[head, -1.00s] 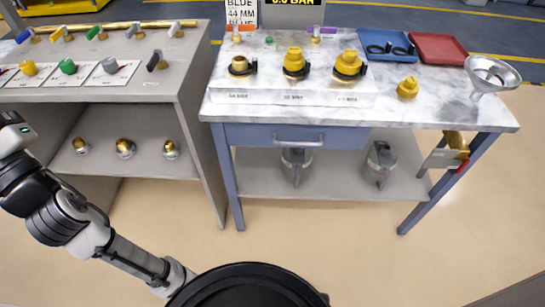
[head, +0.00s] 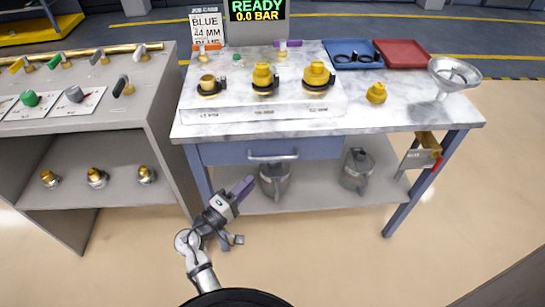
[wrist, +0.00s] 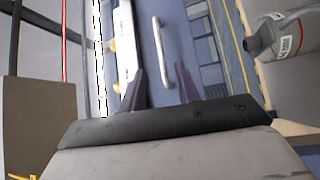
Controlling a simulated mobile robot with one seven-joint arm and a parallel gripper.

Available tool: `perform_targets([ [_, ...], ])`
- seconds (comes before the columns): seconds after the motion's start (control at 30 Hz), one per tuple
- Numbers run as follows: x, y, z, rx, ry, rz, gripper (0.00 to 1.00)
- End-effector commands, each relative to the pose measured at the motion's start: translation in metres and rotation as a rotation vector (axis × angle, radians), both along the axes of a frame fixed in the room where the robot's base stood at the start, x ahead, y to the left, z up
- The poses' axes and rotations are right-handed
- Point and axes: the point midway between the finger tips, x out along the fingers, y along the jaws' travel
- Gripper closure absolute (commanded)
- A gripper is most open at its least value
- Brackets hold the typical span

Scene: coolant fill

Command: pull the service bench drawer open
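The service bench has a white marble top (head: 400,112) and a blue drawer (head: 322,149) under its front edge. The drawer front looks shut, flush with the frame. Its silver bar handle (head: 273,157) is at the middle of the front. My gripper (head: 244,187) is in front of the bench, below and left of the handle and apart from it. In the wrist view my gripper's two purple fingers (wrist: 160,72) are spread and empty. The handle (wrist: 158,45) shows ahead, its lower end appearing between the fingers.
Metal jugs (head: 275,180) stand on the bench's lower shelf (head: 318,190). A grey cabinet (head: 160,150) stands close at left. A funnel (head: 455,72), a blue tray (head: 335,46) and a red tray (head: 400,64) are on top. The floor in front is clear.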

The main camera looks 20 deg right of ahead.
Motion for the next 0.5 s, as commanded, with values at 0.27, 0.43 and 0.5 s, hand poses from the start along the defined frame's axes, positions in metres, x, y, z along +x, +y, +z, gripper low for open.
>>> perform_targets([
  [0.27,0.028,-0.052,0.012,0.002,-0.001,-0.003,0.67],
  [0.43,0.043,-0.079,0.016,0.003,-0.002,0.001,0.67],
  [0.5,0.048,-0.088,0.017,0.002,-0.002,0.000,0.67],
])
